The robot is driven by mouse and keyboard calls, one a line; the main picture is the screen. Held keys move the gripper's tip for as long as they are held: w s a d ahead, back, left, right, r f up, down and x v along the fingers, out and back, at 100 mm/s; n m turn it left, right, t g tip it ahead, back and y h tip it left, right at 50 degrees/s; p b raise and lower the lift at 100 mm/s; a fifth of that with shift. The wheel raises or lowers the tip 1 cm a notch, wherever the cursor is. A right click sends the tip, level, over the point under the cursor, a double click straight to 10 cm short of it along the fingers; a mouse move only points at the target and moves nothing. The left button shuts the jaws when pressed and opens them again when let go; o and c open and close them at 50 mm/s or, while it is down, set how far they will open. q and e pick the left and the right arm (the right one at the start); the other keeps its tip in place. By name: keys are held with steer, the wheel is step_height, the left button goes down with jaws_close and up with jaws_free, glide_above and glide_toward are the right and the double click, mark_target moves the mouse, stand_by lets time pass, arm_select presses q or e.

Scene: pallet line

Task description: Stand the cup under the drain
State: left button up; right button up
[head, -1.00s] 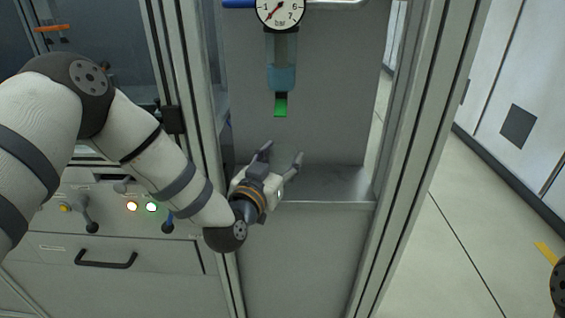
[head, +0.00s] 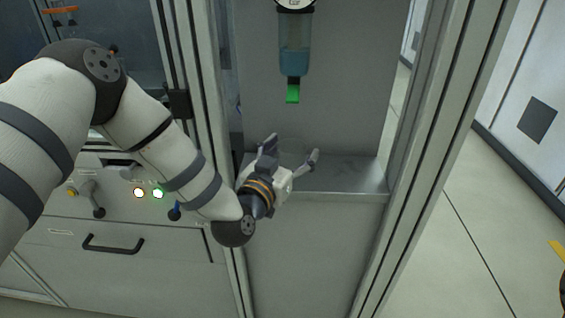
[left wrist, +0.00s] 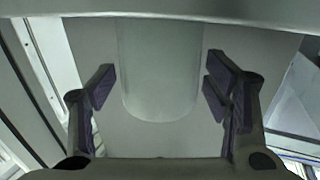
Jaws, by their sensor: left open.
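The green drain (head: 292,94) hangs at the bottom of a bluish clear bowl (head: 294,45) in front of the grey back panel. My left gripper (head: 292,146) is open below the drain, by the metal shelf, with no object clearly visible between its fingers in the head view. The left wrist view shows both fingers (left wrist: 165,88) spread apart. Beyond them is a pale, translucent-looking shape with a rounded end (left wrist: 162,75); I cannot tell whether it is the cup. No cup can be made out in the head view. My right gripper is not in view.
A metal shelf (head: 350,180) lies below the drain, with its right part bare. A frame post (head: 425,150) stands to the right of the bay and another post (head: 212,100) to the left. A drawer front (head: 120,250) with a dark handle is at lower left.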

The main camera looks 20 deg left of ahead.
arm_select(q)
steer(key=s+a+p, duration=0.1)
steer(key=s, duration=1.1)
steer(key=s+d+f+g, duration=0.1)
steer(key=s+f+g, duration=1.1)
steer(key=s+f, duration=0.9)
steer(key=s+a+f+g+y, duration=0.1)
steer(key=s+g, duration=0.3)
steer(key=s, duration=0.5)
steer(key=s+a+f+n+g+p, duration=0.1)
steer(key=s+a+g, duration=0.3)
steer(key=s, duration=0.6)
steer(key=shift+a+f+n+y, duration=0.15)
steer(key=shift+f+n+y, duration=0.15)
steer(key=shift+f+y, duration=0.15)
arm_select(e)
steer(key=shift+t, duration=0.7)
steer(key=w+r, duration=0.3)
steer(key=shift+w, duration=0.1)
arm_select(q)
steer(key=shift+s, duration=0.1)
steer(key=shift+c, duration=0.2)
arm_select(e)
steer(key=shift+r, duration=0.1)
